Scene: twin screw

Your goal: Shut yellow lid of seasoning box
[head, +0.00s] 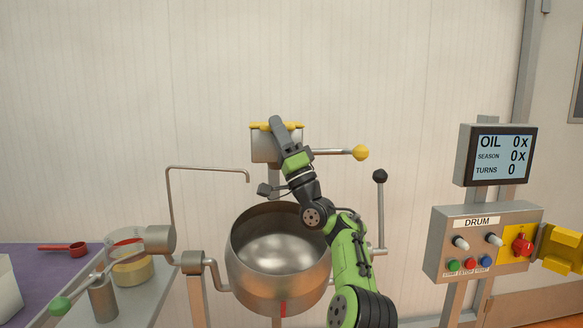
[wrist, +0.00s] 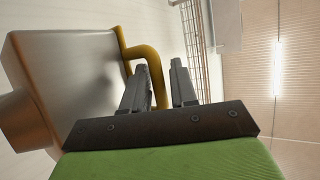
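The seasoning box is a grey metal box (head: 270,150) on a post above the steel drum. Its yellow lid (head: 262,126) shows as a thin, flat strip along the box top, partly hidden by my gripper; whether it is fully down I cannot tell. In the wrist view the box (wrist: 80,75) fills the left side, with a yellow curved handle (wrist: 151,58) at its edge. My gripper (wrist: 160,72) is open, its fingers apart, with the handle showing between them near the left finger. Contact is unclear. In the head view my gripper (head: 276,122) is at the lid.
A lever with a yellow knob (head: 361,153) sticks out right of the box. The steel drum (head: 280,255) sits below, beside a black-knobbed lever (head: 380,177). A control panel (head: 480,245) and display (head: 500,155) stand right. A side table (head: 130,305) with containers is left.

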